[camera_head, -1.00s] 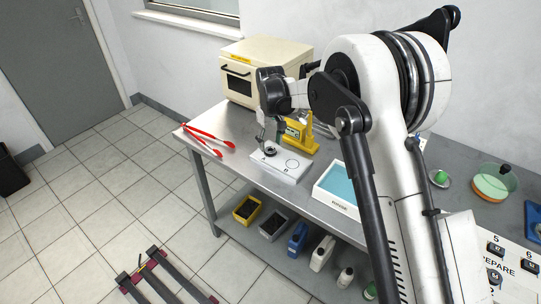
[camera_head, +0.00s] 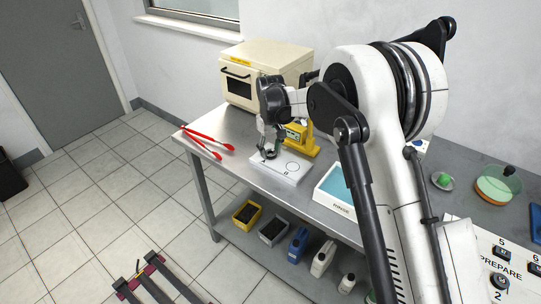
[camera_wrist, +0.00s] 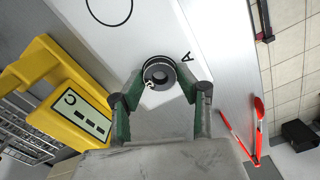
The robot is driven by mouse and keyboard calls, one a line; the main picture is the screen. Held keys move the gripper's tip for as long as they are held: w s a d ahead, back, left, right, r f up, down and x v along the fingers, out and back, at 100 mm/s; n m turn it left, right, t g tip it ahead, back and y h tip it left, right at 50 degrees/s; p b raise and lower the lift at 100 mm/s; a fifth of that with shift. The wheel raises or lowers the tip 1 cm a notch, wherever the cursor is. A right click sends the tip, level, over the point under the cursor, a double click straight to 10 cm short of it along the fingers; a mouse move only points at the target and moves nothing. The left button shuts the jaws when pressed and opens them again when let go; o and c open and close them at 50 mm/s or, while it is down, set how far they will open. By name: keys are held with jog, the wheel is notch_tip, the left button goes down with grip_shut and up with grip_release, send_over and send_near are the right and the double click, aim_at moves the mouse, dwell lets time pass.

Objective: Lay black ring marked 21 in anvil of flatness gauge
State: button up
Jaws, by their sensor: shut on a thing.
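The black ring (camera_wrist: 160,70) is between my fingertips over the white board, near the printed letter A; a small white mark on it is too small to read surely. My gripper (camera_wrist: 160,78) is shut on the ring from both sides. In the head view my gripper (camera_head: 268,150) is low over the left part of the white board (camera_head: 290,176). Whether the ring is touching the board cannot be told. The yellow flatness gauge (camera_head: 308,146) stands just behind the board, and at left in the wrist view (camera_wrist: 62,92). Its anvil is partly hidden by my arm.
An empty printed circle (camera_head: 292,167) is on the board's right. Red tongs (camera_head: 207,144) lie at the table's left end. A cream oven (camera_head: 262,72) stands behind. A tray with blue inside (camera_head: 336,190) is right of the board. My arm hides the table's middle.

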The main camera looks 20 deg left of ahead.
jog(key=shift+r+p, duration=0.75)
jog(key=shift+r, duration=1.75)
jog(key=shift+r, duration=0.1)
